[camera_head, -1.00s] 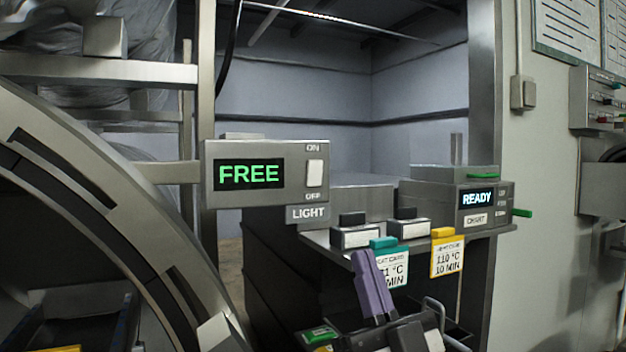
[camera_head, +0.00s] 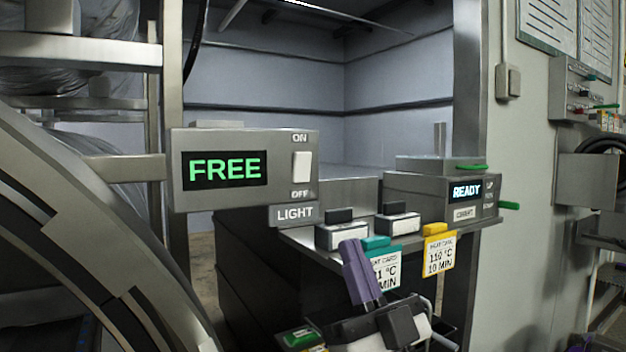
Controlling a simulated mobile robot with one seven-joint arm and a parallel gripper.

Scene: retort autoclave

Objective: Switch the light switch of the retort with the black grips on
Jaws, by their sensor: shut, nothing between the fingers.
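A grey control box (camera_head: 186,140) with a green FREE display (camera_head: 225,168) stands left of the middle. On its right side is a white light switch (camera_head: 301,167), with ON above it, OFF below it and a LIGHT plate (camera_head: 295,214) under the box. I cannot tell which way the rocker is tipped. My gripper (camera_head: 354,246) has purple fingers held together, with nothing between them. In the picture it is below and right of the switch, apart from it. The round metal rim of a retort (camera_head: 95,215) curves at the left; no black grips can be made out on it.
A shelf at the middle holds two small boxes with black tops (camera_head: 397,222), a teal-clipped card (camera_head: 384,268) and a yellow-clipped heat card (camera_head: 439,255). A READY unit (camera_head: 425,190) stands at its right. A metal rack (camera_head: 85,53) is at the upper left.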

